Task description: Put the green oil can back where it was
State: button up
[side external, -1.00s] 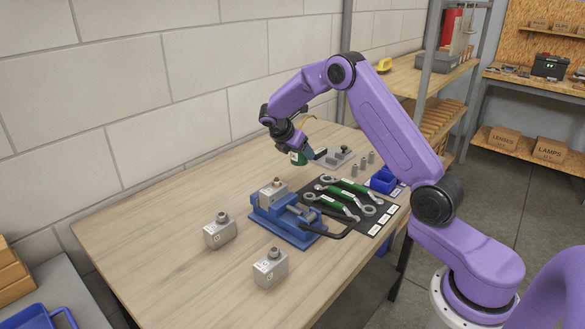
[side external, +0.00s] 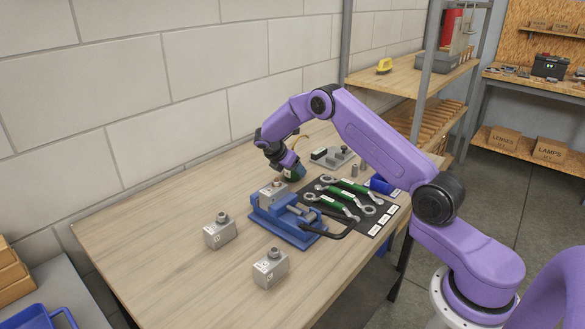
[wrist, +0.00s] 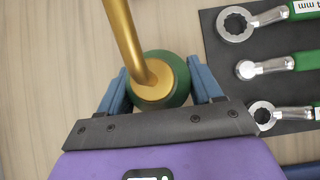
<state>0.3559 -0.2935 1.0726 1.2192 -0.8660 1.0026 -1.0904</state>
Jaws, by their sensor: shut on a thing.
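The green oil can (wrist: 177,95) has a brass top and a long brass spout. It sits between the two blue fingers of my gripper (wrist: 160,90) in the wrist view, with a finger against each side. In the side view my gripper (side external: 291,167) is shut on the can (side external: 295,175), low over the bench behind the blue vise. The can looks roughly upright. I cannot tell whether its base touches the bench top.
A blue vise (side external: 285,222) holds a grey block in front of the can. A dark mat (side external: 352,205) with green-handled wrenches lies to the right. Two grey blocks (side external: 219,231) (side external: 270,267) stand at the front left. The bench (side external: 165,230) is clear at left.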

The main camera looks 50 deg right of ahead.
jog(key=shift+f, duration=0.15)
jog(key=o, duration=1.1)
jog(key=shift+c, duration=0.2)
jog(key=v, duration=1.2)
jog(key=shift+r, duration=0.2)
